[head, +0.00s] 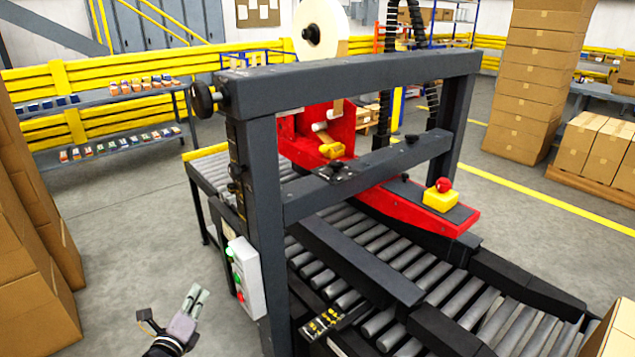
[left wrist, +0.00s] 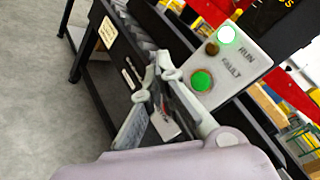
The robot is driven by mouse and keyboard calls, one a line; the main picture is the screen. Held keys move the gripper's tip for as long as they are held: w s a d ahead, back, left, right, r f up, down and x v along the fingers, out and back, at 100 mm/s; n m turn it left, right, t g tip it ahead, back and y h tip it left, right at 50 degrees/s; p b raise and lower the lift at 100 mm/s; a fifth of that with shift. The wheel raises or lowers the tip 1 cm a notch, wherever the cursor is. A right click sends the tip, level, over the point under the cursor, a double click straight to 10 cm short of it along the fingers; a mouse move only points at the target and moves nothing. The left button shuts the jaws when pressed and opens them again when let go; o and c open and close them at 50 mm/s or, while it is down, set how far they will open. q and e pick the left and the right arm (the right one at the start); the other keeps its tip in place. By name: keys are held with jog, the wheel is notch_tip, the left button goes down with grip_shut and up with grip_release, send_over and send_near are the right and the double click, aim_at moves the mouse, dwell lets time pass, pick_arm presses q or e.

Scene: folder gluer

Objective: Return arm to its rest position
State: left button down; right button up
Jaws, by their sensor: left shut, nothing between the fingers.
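My left gripper (head: 194,300) is at the bottom left of the head view, beside the near post of the folder gluer (head: 262,190). Its fingers are shut and empty. They also show in the left wrist view (left wrist: 155,85), in front of the machine's frame. A pale control box (head: 246,278) with green and red buttons is mounted on the post, to the right of the gripper and apart from it in the head view. In the left wrist view the box (left wrist: 245,68) shows RUN and FAULT labels, a bright lamp and a green button. My right gripper is out of view.
A roller conveyor (head: 385,262) runs through the machine. A red arm carries a yellow box with a red button (head: 440,196). Stacked cartons (head: 35,290) stand at the left edge. Open grey floor (head: 120,230) lies between the cartons and the machine.

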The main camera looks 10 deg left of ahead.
pick_arm(q)
jog(key=s+d+f+n+g, duration=0.2)
jog(key=s+f+n+g, duration=0.3)
jog(key=f, duration=0.6)
jog(key=s+d+f+n+g, duration=0.1)
jog(key=s+d+f+n, duration=0.15)
jog(key=s+f, duration=0.7)
jog(key=s+d+f+n+g, duration=0.25)
jog(key=s+f+n, duration=0.25)
jog(key=f, duration=0.7)
jog(key=s+d+f+n+g, duration=0.2)
jog(key=s+d+f+n, duration=0.1)
jog(key=s, duration=0.7)
jog(key=s+d+f+n+g+h+p, duration=0.1)
jog(key=s+d+f+n+g, duration=0.2)
jog(key=s+f, duration=0.3)
jog(key=s+d+f+n+g, duration=0.2)
jog(key=s+d+f+n, duration=0.1)
jog(key=s, duration=1.1)
jog(key=shift+s+f+n+g, duration=0.4)
jog(key=shift+f+n, duration=0.15)
jog(key=shift+f, duration=0.3)
jog(key=shift+w, duration=0.1)
